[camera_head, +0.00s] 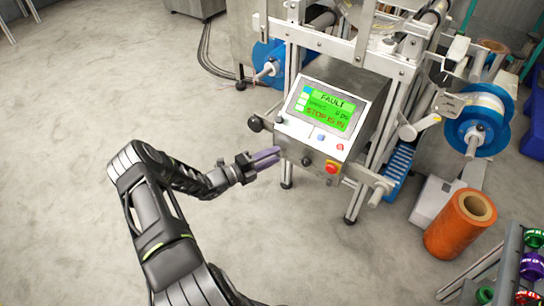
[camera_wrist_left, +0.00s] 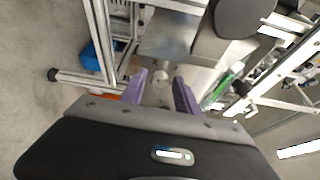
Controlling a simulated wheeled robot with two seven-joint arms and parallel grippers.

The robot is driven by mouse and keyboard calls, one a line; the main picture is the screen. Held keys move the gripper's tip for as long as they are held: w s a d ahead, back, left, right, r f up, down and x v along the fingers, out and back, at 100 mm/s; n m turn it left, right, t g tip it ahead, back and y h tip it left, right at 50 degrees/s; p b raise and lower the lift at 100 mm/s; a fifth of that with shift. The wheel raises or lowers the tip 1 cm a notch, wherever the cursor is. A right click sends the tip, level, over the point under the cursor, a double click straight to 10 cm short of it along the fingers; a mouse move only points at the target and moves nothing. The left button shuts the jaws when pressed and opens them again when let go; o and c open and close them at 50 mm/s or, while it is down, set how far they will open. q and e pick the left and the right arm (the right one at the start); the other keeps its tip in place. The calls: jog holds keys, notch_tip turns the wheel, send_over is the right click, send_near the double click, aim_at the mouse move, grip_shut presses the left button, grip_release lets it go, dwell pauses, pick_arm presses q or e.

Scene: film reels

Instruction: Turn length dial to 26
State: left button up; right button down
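The grey machine's control box (camera_head: 325,105) stands at centre in the head view. Its green screen (camera_head: 325,107) reads "FAULT" and "STOP IS IN". A black round knob (camera_head: 306,161) sits on the front face, and another (camera_head: 254,123) sticks out at the box's left corner. I cannot tell which is the length dial; no numbers are readable. My left gripper (camera_head: 278,156) points at the lower left of the box, its purple fingers apart and empty. In the left wrist view the open fingers (camera_wrist_left: 160,88) frame a pale round part. My right gripper is out of view.
Metal frame legs stand below the box. A blue reel (camera_head: 482,125) and an orange roll (camera_head: 460,223) are at right. The floor at left is clear.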

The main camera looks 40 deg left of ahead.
pick_arm(q)
jog(key=shift+o, duration=0.3)
jog(key=p+v, duration=0.1)
jog(key=v, duration=0.6)
jog(key=shift+s, duration=0.4)
jog(key=shift+a, duration=0.15)
